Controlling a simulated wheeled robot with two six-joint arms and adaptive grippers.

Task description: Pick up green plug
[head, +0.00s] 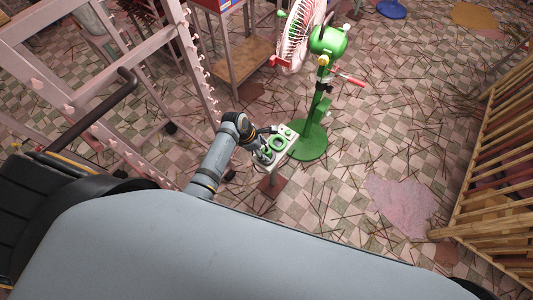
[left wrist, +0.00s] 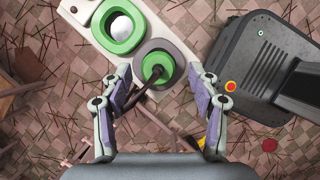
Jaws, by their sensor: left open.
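A green plug (left wrist: 158,68) with a dark centre and a dark stem sits in a dark grey holder on a white board (left wrist: 84,12) in the left wrist view. In the head view the green parts (head: 277,141) stand on a small white-topped stand. My left gripper (left wrist: 160,75) is open, with one finger on each side of the plug and apart from each other. I cannot tell whether the fingers touch it. In the head view my left gripper (head: 262,150) is at the stand's left end, partly hiding it. My right gripper is not in view.
A second green ring around a white knob (left wrist: 121,27) is beside the plug. A green fan on a pole (head: 318,110) stands just behind. A pink rack (head: 185,60) is at left, a bamboo rack (head: 500,160) at right. Thin sticks litter the tiled floor.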

